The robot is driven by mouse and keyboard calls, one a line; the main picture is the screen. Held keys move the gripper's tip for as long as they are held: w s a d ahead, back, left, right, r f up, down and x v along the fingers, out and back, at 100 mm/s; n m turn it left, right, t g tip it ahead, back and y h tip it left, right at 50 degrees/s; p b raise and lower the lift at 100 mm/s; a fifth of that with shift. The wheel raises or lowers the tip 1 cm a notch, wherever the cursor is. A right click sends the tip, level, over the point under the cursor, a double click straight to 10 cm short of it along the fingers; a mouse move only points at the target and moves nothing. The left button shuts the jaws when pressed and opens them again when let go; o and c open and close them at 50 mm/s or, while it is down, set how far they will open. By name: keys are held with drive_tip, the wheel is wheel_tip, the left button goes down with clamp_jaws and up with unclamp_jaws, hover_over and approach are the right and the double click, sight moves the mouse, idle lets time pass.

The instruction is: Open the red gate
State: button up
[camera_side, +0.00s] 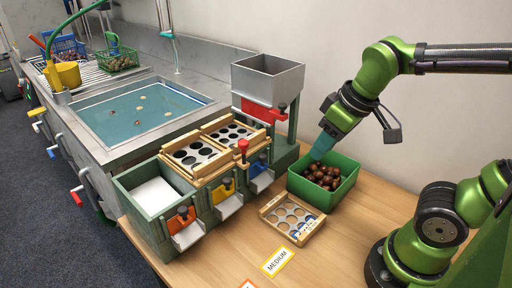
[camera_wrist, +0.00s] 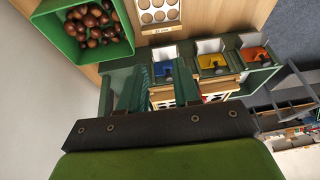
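The red gate (camera_side: 260,112) is a red plate with a dark knob at its right end, below the grey hopper (camera_side: 268,80) in the side view. It looks closed across the hopper's bottom, though the outlet itself is hidden. My gripper (camera_side: 321,148) points down to the right of the hopper, above the back left edge of the green crate, apart from the gate. In the wrist view my gripper (camera_wrist: 162,82) shows two green fingers with a gap between them and nothing held. I cannot make out the red gate in the wrist view.
The green crate (camera_side: 308,192) holds several brown chestnuts. A wooden sizing board (camera_side: 266,208) lies before it. The sorter's orange (camera_side: 181,220), yellow (camera_side: 226,190) and blue (camera_side: 258,168) gates face the table. A red-knobbed post (camera_side: 243,148) stands on the sieve frame.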

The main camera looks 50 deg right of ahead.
drive_tip(key=w+d+f+n+g+h, duration=0.1)
drive_tip(key=w+d+n+g+h, duration=0.1)
drive_tip(key=d+n+g+h, duration=0.3)
wheel_tip(320, 180, up, 9)
drive_tip(key=n+h, duration=1.2)
drive_tip(key=h, duration=0.1)
hover_over(280, 108)
drive_tip(key=shift+t, duration=0.3)
drive_tip(key=shift+n+h, duration=0.3)
drive_tip(key=f, duration=0.2)
drive_tip(key=d+f, duration=0.1)
drive_tip(key=f, duration=0.1)
drive_tip(key=d+f, duration=0.1)
drive_tip(key=f, duration=0.1)
drive_tip(key=shift+f, duration=0.4)
drive_tip(key=shift+d, duration=0.4)
